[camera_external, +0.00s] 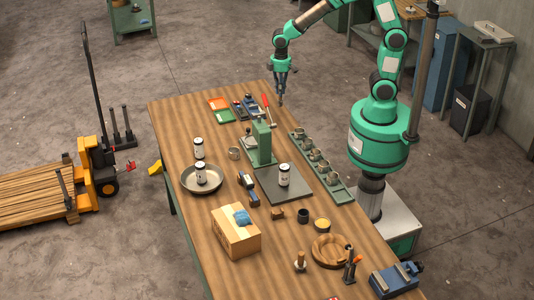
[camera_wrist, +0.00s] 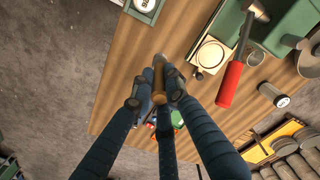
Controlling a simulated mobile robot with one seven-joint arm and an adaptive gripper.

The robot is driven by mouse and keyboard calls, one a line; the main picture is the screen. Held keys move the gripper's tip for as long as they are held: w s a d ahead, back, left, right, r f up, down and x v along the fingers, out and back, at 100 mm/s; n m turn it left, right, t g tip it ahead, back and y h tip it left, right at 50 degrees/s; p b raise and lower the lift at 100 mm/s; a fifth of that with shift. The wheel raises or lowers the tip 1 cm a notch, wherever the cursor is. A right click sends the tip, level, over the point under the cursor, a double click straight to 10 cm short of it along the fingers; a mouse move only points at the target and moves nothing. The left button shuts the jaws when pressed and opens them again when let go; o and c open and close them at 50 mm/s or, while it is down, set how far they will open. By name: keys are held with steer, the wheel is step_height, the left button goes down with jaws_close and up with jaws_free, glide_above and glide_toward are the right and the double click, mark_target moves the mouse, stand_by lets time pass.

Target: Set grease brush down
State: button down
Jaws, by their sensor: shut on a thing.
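My gripper (camera_external: 282,68) is above the far right corner of the wooden table (camera_external: 185,125), pointing down. Its dark fingers are shut on the grease brush (camera_external: 281,99), which hangs below them close to the table's right edge. In the wrist view my gripper (camera_wrist: 155,92) has its fingertips around the brush's brown wooden handle (camera_wrist: 158,80). The brush's bristle end is not clear in either view. I cannot tell whether the brush touches anything below it.
A green press (camera_external: 261,145) with a red lever handle (camera_external: 267,106) stands near the gripper. Coloured trays (camera_external: 219,103) lie at the far end. A green rack of several cups (camera_external: 320,167) runs along the right edge. A pan (camera_external: 202,187), cans and a cardboard box (camera_external: 236,236) are nearer.

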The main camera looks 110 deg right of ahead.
steer(key=r, duration=0.3)
steer(key=shift+w+a+r, duration=0.15)
steer(key=shift+a+r, duration=0.05)
steer(key=shift+r, duration=0.15)
steer(key=w+a+n+p, duration=0.1)
steer(key=w+a+n, duration=0.35)
steer(key=a, duration=1.05)
steer(key=w+a+n+p, duration=0.1)
steer(key=w+a+n, duration=0.35)
steer(key=a, duration=1.15)
steer(key=a+n, duration=0.2)
steer(key=a, duration=1.2)
steer(key=s+a+n+p, duration=0.1)
steer(key=s+a+n, duration=0.2)
steer(key=s+a, duration=0.65)
steer(key=s+a+n+p, duration=0.15)
steer(key=s+a, duration=0.35)
steer(key=a, duration=0.9)
steer(key=s+a+n+p, duration=0.1)
steer(key=s+a+n, duration=0.3)
steer(key=s+a, duration=0.6)
step_height(320, 180, down, 16)
steer(key=w+a, duration=0.1)
steer(key=w, duration=0.1)
steer(key=shift+w+a, duration=0.25)
steer(key=shift+w, duration=0.15)
steer(key=shift+a+m, duration=0.1)
steer(key=shift+m, duration=0.15)
